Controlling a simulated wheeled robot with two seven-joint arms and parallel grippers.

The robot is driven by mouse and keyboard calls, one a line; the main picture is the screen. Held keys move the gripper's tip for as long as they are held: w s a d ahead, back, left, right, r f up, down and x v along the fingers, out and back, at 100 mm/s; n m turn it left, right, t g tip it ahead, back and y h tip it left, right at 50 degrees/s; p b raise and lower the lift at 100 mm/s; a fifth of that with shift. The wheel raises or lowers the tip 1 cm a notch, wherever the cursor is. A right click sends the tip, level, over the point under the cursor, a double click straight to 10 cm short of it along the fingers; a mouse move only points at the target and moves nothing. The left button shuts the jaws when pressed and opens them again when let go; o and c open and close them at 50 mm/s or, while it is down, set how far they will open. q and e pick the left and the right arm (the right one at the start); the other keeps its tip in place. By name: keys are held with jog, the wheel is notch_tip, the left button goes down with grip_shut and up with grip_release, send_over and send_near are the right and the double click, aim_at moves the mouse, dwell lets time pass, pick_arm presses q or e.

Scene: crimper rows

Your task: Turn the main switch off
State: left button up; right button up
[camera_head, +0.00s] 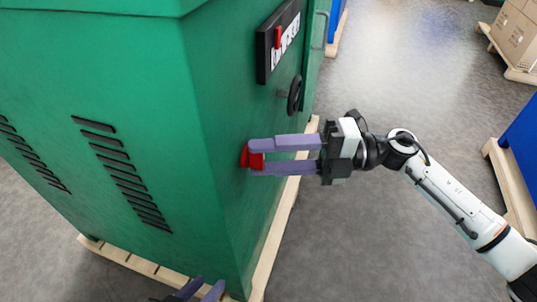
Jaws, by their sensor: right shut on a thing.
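The main switch is a red knob (245,155) low on the right-hand face of a green cabinet (150,70). My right gripper (256,157) comes in from the right with its two purple fingers on either side of the knob, shut on it. The fingers hide part of the knob, and I cannot read its setting. My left gripper (203,291) shows only as purple fingertips at the bottom edge, in front of the cabinet's foot; the rest is cut off.
A black panel (278,40) with a red and white marking and a black handwheel (295,94) sit above the switch. The cabinet stands on a wooden pallet (150,268). Boxes (517,35) on a pallet and a blue object (522,135) stand at the right. Grey floor between is clear.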

jog(key=o, duration=1.1)
jog(key=shift+c, duration=0.2)
jog(key=shift+d, duration=0.1)
jog(key=d, duration=1)
jog(key=shift+w, duration=0.4)
